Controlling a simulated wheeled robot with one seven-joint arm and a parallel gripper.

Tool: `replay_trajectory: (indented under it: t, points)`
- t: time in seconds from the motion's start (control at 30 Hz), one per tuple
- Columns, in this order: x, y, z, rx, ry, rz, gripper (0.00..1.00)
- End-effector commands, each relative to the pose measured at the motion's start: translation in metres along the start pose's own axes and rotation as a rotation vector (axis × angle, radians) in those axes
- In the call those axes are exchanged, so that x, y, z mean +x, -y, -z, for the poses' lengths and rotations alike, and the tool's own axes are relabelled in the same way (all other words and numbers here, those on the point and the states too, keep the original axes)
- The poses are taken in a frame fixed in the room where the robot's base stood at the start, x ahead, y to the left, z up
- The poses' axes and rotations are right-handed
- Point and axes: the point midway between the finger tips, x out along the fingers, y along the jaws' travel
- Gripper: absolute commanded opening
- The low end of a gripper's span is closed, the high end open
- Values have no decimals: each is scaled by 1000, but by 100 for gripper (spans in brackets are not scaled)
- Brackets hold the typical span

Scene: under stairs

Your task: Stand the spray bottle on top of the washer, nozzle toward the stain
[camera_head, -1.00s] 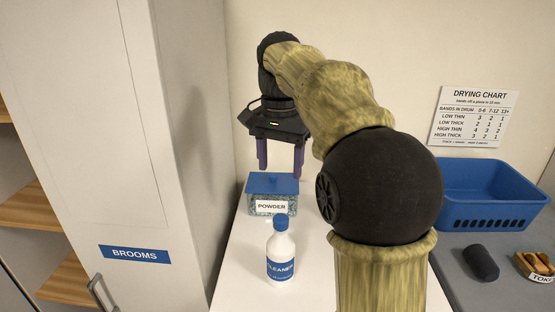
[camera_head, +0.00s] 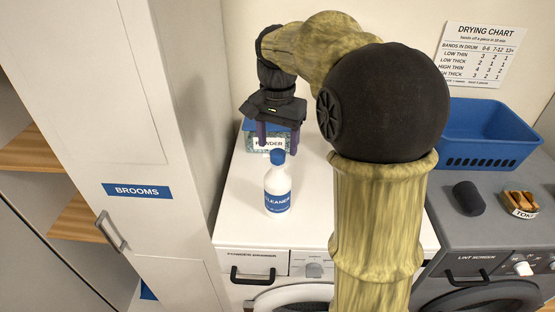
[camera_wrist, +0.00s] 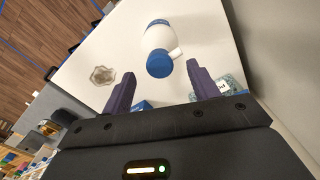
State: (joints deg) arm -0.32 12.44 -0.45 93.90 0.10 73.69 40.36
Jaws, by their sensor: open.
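A white bottle with a blue cap and a blue CLEANER label (camera_head: 277,193) stands upright on the white washer top (camera_head: 243,212). No other bottle shows. The wrist view looks down on its cap (camera_wrist: 159,63) and shows a small white part at its side. My gripper (camera_head: 279,140) is open and empty, fingers pointing down, above and behind the bottle, in front of the powder box. In the wrist view the bottle shows beyond and between the fingertips (camera_wrist: 160,70), apart from them. A pale greyish-brown patch (camera_wrist: 102,75) lies on the white top; I cannot tell whether it is flat.
The POWDER box (camera_head: 249,139) stands behind the bottle, partly hidden by my gripper. A blue basket (camera_head: 490,132), a dark roll (camera_head: 469,198) and a TOKENS tray (camera_head: 524,213) are on the grey machine at right. A BROOMS cabinet (camera_head: 170,110) borders the left. My arm hides the washer's right part.

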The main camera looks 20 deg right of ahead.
Motion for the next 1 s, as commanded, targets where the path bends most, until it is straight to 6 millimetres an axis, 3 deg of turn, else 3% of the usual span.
replay_trajectory:
  t: [0.4, 0.77, 1.0]
  points:
    - [59, 0, 0, 1, 1, -1, 60]
    - [66, 0, 0, 0, -1, 0, 60]
    - [66, 0, 0, 0, -1, 0, 15]
